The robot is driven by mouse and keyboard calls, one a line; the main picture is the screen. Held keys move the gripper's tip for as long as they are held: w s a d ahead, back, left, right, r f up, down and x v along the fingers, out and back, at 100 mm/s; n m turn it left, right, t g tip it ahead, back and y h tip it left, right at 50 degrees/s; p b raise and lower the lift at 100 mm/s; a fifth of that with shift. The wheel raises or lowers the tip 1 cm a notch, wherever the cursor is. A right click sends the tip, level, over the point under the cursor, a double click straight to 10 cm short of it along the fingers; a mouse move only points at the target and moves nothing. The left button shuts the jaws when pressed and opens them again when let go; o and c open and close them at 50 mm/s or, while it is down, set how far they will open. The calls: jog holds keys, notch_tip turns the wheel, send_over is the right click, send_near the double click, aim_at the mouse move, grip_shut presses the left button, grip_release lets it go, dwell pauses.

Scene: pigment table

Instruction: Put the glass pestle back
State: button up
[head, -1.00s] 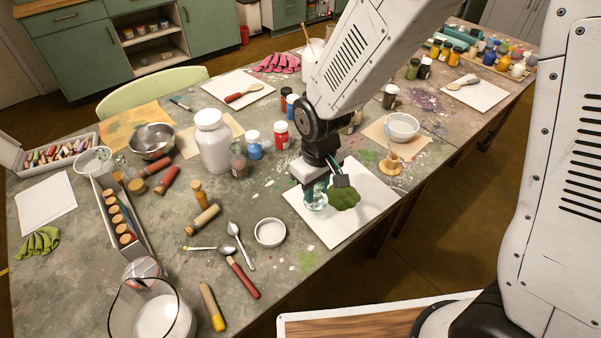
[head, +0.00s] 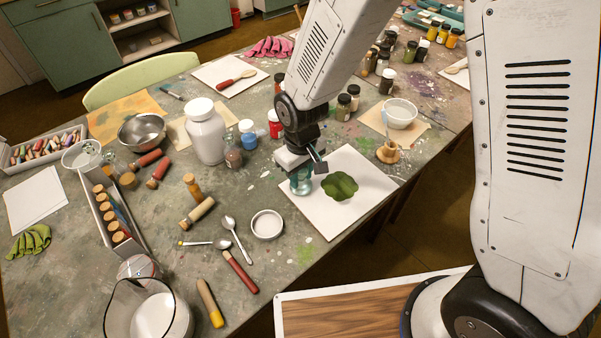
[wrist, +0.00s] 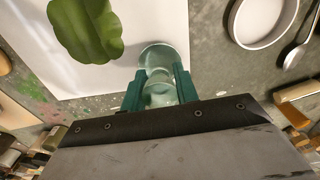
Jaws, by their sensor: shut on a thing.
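The glass pestle (head: 300,184) is clear with a faint teal tint and has a wide round foot. My gripper (head: 303,170) is shut on it. In the wrist view, the teal fingers of my gripper (wrist: 158,88) close on either side of the pestle (wrist: 158,56), its foot beyond the fingertips. The pestle is at the left edge of a white slab (head: 318,215), left of a dark green pigment patch (head: 340,187). I cannot tell whether its foot touches the slab or is slightly above.
A white dish (head: 267,224) stands left of the slab. A large white jar (head: 205,135) and small paint jars (head: 248,135) stand behind the gripper. A cork ring (head: 387,152) and white bowl (head: 400,113) are to the right. Spoons (head: 235,238) lie at front left.

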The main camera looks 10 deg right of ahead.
jog(key=o, duration=1.1)
jog(key=shift+f, duration=0.1)
notch_tip(320, 180, up, 12)
jog(key=shift+f, duration=0.1)
jog(key=shift+d+r, duration=0.2)
jog(key=shift+r, duration=0.3)
jog(key=s+d+r+m, duration=0.3)
jog(key=s+d+r, duration=0.4)
jog(key=d+r, duration=0.5)
jog(key=shift+s+d+r+m+t, duration=0.2)
jog(key=shift+s+d+r+m, duration=0.4)
jog(key=shift+s+d, duration=1.2)
jog(key=shift+s+d+r+m+t, duration=0.2)
jog(key=shift+s+d+r+m, duration=0.6)
jog(key=shift+s, duration=1.65)
jog(key=shift+s+d+r+m+t, duration=0.2)
jog(key=shift+s+d+m, duration=0.3)
jog(key=shift+s+d, duration=1.4)
